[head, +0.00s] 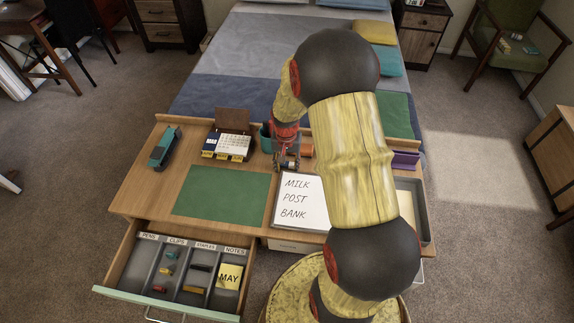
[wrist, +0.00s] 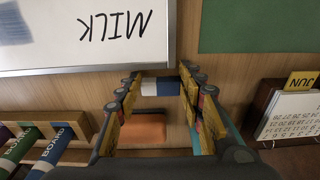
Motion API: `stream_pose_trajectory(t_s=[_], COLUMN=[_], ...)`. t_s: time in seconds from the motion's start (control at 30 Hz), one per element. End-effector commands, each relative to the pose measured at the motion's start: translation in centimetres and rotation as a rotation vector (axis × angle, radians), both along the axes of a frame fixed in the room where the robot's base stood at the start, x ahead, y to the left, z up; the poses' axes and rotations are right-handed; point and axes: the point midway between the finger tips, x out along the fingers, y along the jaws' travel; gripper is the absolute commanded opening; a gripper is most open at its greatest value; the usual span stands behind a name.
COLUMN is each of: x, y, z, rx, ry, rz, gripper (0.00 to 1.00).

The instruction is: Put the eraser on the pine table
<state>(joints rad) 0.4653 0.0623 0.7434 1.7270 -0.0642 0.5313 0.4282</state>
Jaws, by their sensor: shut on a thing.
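The eraser (wrist: 160,87), a small block with blue and white parts, sits between my fingertips in the wrist view. My gripper (wrist: 158,84) is shut on it. In the head view my gripper (head: 288,162) is over the back middle of the wooden table (head: 145,190), just behind the whiteboard. The eraser shows there only as a small pale and blue patch, partly hidden by the fingers. I cannot tell whether its underside touches the wood.
A whiteboard (head: 300,200) reading MILK POST BANK and a green blotter (head: 222,192) lie in front. An orange block (head: 306,150), a teal cup (head: 266,140) and a calendar (head: 233,146) are close by. A teal stapler (head: 164,148) is far left. An open drawer (head: 125,262) juts out.

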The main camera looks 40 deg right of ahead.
Motion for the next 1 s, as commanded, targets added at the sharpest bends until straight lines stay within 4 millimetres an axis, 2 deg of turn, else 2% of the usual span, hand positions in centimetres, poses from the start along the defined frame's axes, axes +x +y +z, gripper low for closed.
stream_pose_trajectory(t_s=[0.23, 0.27, 0.57, 0.87, 1.0], x=[-0.1, -0.1, -0.2, -0.1, 0.0], y=[0.0, 0.0, 0.1, 0.1, 0.1], z=[-0.7, -0.7, -0.8, -0.6, 0.7], rx=[0.0, 0.0, 0.001, 0.001, 0.0], ry=[0.001, 0.001, 0.003, 0.002, 0.0], rz=[0.0, 0.0, 0.0, 0.0, 0.0], gripper=[0.22, 0.4, 0.57, 0.57, 0.57])
